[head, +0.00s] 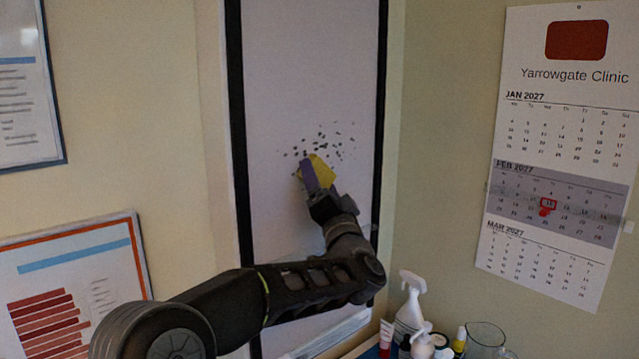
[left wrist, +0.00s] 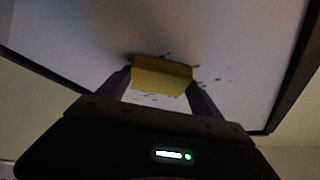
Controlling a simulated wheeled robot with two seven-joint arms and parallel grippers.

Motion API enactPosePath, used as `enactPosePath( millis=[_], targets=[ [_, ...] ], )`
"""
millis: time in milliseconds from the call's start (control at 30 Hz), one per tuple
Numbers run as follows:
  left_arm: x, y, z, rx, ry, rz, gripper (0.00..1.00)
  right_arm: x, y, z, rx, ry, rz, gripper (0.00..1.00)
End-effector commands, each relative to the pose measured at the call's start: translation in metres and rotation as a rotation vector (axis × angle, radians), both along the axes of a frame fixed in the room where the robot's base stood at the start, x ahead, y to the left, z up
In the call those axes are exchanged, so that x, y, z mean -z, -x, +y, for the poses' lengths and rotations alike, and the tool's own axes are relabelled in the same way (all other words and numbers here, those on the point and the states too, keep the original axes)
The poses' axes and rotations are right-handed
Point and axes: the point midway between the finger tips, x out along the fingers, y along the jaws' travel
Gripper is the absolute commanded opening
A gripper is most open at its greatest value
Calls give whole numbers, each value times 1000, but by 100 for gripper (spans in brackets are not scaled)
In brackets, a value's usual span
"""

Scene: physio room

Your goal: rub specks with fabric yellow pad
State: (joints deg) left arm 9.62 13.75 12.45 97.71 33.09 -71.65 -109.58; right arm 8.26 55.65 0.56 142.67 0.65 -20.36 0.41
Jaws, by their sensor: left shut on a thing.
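The yellow fabric pad (head: 323,169) is at the white board in the head view. My left gripper (head: 312,182) is shut on it, and its fingers hide part of the pad. In the left wrist view the pad (left wrist: 162,76) sits between the two fingertips of my left gripper (left wrist: 160,88), at or very near the board; I cannot tell if it touches. Dark specks (head: 338,139) are scattered on the board above and around the pad. Specks (left wrist: 208,79) also show beside the pad in the left wrist view. My right gripper is not in view.
The narrow white board (head: 285,60) has a black frame. A spray bottle (head: 410,303), a red-and-white tube (head: 386,335), a yellow-capped bottle (head: 460,338) and a clear glass (head: 486,341) stand below right. A calendar (head: 556,140) hangs on the right wall. Framed posters hang left.

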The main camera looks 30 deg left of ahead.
Motion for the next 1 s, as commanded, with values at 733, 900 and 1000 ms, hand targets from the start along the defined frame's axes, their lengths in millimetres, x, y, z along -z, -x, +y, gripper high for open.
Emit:
enactPosePath(
  millis=[733, 900, 1000],
  targets=[
    [1, -35, -8, -2, 0, 2, 44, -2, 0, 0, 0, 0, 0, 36],
    [0, -38, -9, -2, 0, 0, 44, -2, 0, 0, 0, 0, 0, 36],
    [1, -44, -11, -3, 1, 2, 44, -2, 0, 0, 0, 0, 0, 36]
  ],
)
